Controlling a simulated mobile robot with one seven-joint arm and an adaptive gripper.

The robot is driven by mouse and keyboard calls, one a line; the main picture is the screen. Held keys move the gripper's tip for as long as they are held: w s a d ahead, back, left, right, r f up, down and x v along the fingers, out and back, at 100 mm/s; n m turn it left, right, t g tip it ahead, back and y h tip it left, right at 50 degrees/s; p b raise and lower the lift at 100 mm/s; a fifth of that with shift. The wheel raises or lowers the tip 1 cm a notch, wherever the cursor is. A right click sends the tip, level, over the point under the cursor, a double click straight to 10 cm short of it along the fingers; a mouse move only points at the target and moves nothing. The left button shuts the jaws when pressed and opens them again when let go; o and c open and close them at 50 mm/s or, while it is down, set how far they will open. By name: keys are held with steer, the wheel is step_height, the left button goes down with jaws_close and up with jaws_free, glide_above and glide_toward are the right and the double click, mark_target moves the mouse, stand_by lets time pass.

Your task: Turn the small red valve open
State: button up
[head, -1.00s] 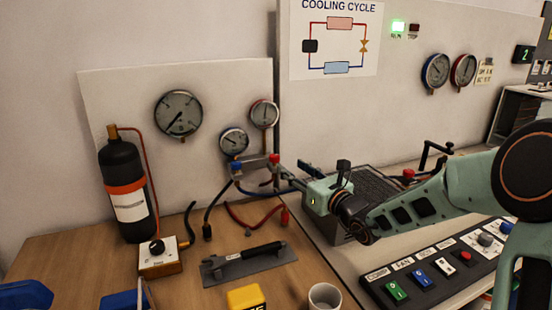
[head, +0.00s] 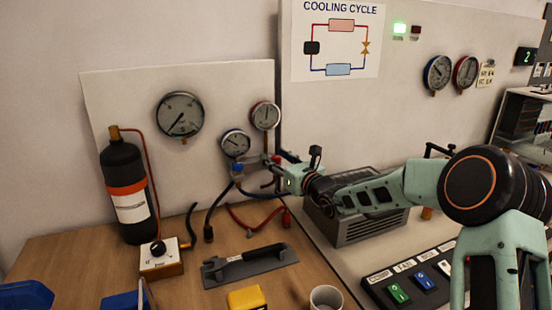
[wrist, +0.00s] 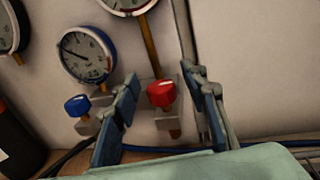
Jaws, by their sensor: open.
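The small red valve (wrist: 161,93) is a red knob on the gauge manifold. In the wrist view it sits between the two fingers of my open gripper (wrist: 166,98), with a visible gap to each finger. Whether the fingertips reach past the knob in depth I cannot tell. In the head view my gripper (head: 275,165) is at the manifold and mostly hides the red knob. A blue valve knob (wrist: 77,106) is left of my left finger; it also shows in the head view (head: 237,169).
Two small gauges, one blue-rimmed (head: 235,143) and one red-rimmed (head: 265,116), stand above the manifold. Hoses hang below it, including a red hose (head: 258,222). A grey finned unit (head: 365,228) is under my arm. A black cylinder (head: 124,180) stands far left.

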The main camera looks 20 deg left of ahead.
jaws_close()
